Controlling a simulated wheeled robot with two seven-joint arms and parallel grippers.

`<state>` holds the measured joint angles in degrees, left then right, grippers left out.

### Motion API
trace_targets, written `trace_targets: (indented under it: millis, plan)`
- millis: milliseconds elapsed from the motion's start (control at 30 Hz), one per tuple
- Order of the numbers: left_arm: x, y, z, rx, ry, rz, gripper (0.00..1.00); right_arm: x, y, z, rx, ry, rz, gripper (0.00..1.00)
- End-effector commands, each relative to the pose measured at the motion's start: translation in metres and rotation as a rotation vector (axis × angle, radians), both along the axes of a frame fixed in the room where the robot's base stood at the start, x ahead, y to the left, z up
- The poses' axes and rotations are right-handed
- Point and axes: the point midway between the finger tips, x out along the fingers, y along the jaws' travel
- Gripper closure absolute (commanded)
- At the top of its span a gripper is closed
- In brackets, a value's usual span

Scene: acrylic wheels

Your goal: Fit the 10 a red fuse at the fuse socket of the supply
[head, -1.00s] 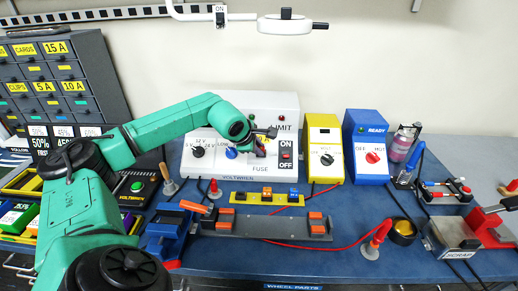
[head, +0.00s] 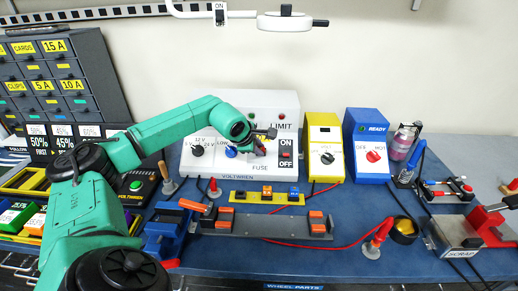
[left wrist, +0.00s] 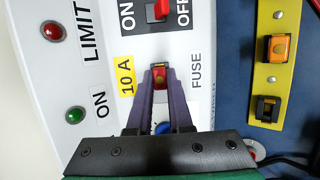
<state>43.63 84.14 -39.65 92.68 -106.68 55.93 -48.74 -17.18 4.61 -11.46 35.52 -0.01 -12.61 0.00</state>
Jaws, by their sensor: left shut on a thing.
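The supply (head: 215,166) is a white box with knobs, lamps, an ON/OFF switch and a FUSE label. My left gripper (head: 258,149) is at its front face, left of the switch. In the left wrist view, the gripper's purple fingers (left wrist: 160,73) are shut on a small red fuse (left wrist: 160,80) with a yellowish end. The fuse is at the fuse socket, between a yellow 10 A label (left wrist: 126,77) and the word FUSE. The fingers and fuse hide the socket, so I cannot tell how deep the fuse sits. My right gripper is not in view.
The supply's red switch (left wrist: 158,10) and blue knob (left wrist: 162,128) are close to the fingers. A yellow strip (head: 240,198) with coloured blocks lies in front of the supply. Yellow (head: 325,137) and blue (head: 367,130) boxes stand to the right.

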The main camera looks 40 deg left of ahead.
Motion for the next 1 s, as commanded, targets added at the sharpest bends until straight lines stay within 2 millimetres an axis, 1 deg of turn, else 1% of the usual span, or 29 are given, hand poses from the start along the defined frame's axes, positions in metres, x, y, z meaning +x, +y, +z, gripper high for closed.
trace_targets:
  millis: [100, 133, 167, 200, 233, 533, 667, 767, 967, 1000]
  plan:
    - [0.000, 0.000, 0.000, 0.000, -0.001, 0.000, 1.00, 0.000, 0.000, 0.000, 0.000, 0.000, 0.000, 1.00]
    - [0.000, 0.000, 0.000, 0.000, -0.001, 0.000, 0.78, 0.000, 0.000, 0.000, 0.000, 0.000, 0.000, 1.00]
    - [0.000, 0.000, 0.000, 0.000, -0.001, 0.000, 0.67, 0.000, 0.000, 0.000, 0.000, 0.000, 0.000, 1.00]
    - [0.000, 0.000, 0.000, 0.000, -0.001, 0.000, 0.51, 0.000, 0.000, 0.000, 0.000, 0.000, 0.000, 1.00]
    - [0.000, 0.000, 0.000, 0.000, -0.001, 0.000, 0.47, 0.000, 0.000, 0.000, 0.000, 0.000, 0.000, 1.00]
    - [-0.001, 0.000, 0.001, 0.000, -0.001, 0.000, 0.47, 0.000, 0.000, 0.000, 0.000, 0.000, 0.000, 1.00]
    - [-0.008, 0.000, 0.008, 0.003, -0.002, 0.002, 0.47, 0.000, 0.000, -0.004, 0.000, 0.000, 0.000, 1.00]
    - [-0.020, -0.003, 0.022, 0.006, -0.002, 0.000, 0.47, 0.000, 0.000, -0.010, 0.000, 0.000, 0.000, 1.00]
    - [-0.057, -0.008, 0.064, 0.007, -0.002, 0.002, 0.47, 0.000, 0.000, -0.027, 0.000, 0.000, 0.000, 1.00]
    - [-0.064, -0.010, 0.074, 0.006, -0.004, 0.003, 0.47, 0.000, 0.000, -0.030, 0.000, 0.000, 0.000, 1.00]
